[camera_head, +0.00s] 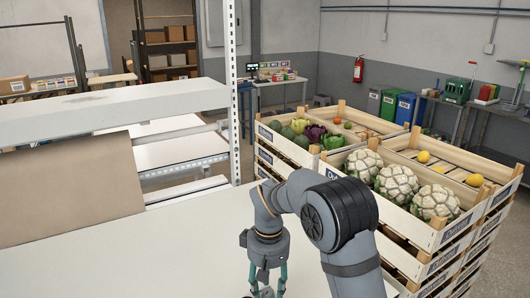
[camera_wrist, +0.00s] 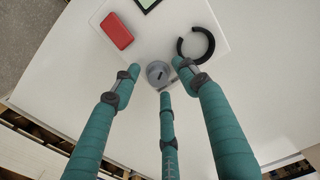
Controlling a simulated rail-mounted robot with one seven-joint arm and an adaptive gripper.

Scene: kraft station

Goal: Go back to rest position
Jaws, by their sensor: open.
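My gripper (camera_head: 266,284) hangs at the bottom centre of the head view, over the white table (camera_head: 130,260). Its fingertips are cut off by the lower edge there. In the wrist view my gripper (camera_wrist: 160,85) shows three teal fingers spread apart, open and empty. A grey round piece with a dark slot (camera_wrist: 158,73) lies between and beyond the fingertips. A red box-shaped item (camera_wrist: 117,31) lies to its upper left and a black open ring (camera_wrist: 196,46) to its upper right. I cannot tell whether any fingertip touches the grey piece.
A white sheet or tray (camera_wrist: 222,57) lies under these items, with a dark-framed green item (camera_wrist: 147,4) at its top edge. Stacked wooden crates (camera_head: 419,231) with cauliflowers (camera_head: 397,184) stand close on the right. A white perforated post (camera_head: 232,90) and shelves (camera_head: 185,150) stand at the left.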

